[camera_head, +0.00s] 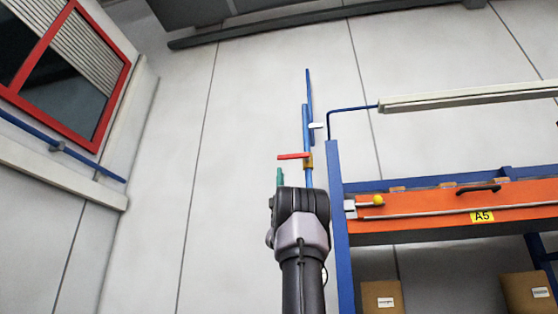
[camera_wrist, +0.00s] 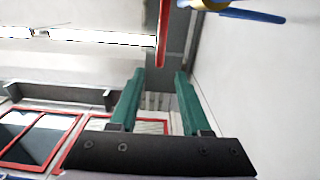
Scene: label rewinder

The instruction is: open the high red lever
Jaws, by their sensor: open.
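The red lever (camera_head: 293,156) is high on the wall, on a brass-coloured valve (camera_head: 308,161) in a blue vertical pipe (camera_head: 306,125). It points left from the valve, roughly level. In the wrist view the red lever (camera_wrist: 163,32) runs down from the top, its end near the gap between my fingertips. The valve (camera_wrist: 205,4) and pipe (camera_wrist: 251,15) show at the top edge. My gripper (camera_wrist: 160,72) is open, its two green fingers apart, nothing visibly held. In the head view my gripper (camera_head: 280,172) shows just below the lever, mostly hidden by my arm; contact cannot be told.
An orange and blue rack (camera_head: 440,207) marked A5 stands right of my arm, with a yellow-knobbed handle (camera_head: 377,200) at its near end. Boxes (camera_head: 382,297) sit below. A red-framed window (camera_head: 75,75) is at left. The wall left of the pipe is clear.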

